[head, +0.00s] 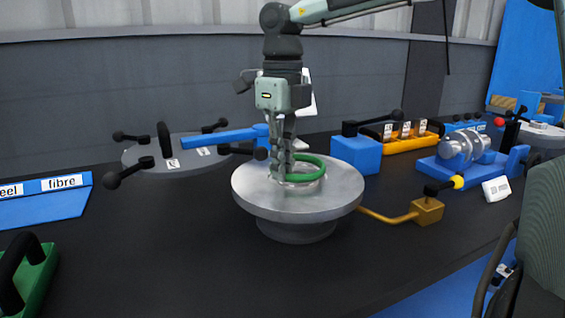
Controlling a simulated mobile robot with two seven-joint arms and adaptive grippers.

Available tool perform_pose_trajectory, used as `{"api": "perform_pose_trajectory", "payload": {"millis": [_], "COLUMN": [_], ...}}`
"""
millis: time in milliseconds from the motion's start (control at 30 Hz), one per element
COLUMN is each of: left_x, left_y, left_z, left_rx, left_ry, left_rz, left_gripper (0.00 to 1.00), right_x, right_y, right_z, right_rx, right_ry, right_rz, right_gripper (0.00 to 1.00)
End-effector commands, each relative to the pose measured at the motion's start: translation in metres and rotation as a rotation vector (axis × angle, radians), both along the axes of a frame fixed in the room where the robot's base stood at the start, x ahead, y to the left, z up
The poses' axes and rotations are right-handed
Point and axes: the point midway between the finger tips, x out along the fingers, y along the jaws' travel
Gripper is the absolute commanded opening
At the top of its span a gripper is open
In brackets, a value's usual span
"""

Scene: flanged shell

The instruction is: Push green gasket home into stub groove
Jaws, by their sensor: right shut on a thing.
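The green gasket (311,165) is a ring lying at the top of a short metal stub (303,184). The stub stands in the middle of a round metal flange (258,191) on the bench. The gasket looks slightly tilted, with its far right side a little higher. My right gripper (281,172) points straight down at the left side of the ring and is shut, with its fingertips at the gasket. The fingers hide the ring's left part and the groove, so I cannot tell how deep the gasket sits. My left gripper is not in view.
A round grey cover (182,156) with black knobs and a blue arm stands left of the flange. A blue block (356,153), an orange tray (409,143) and a brass block (427,211) are to the right.

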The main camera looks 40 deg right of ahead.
Motion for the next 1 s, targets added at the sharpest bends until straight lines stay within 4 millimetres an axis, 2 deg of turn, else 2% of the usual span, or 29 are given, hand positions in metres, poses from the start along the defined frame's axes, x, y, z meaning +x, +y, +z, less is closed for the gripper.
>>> {"api": "perform_pose_trajectory", "payload": {"millis": [633, 667, 833, 1000], "left_x": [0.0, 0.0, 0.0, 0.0], "left_y": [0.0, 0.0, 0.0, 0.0], "left_z": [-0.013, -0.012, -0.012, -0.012], "left_rx": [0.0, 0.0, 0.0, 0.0], "left_ry": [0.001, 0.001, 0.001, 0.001], "left_rz": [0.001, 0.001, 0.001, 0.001], "left_gripper": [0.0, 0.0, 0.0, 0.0], "right_x": [0.0, 0.0, 0.0, 0.0], "right_y": [0.0, 0.0, 0.0, 0.0], "right_z": [-0.018, -0.017, -0.017, -0.017], "right_rx": [0.0, 0.0, 0.0, 0.0], "right_ry": [0.0, 0.0, 0.001, 0.002], "right_rz": [0.0, 0.0, 0.0, 0.0], "right_gripper": [0.0, 0.11, 0.32, 0.33]}}
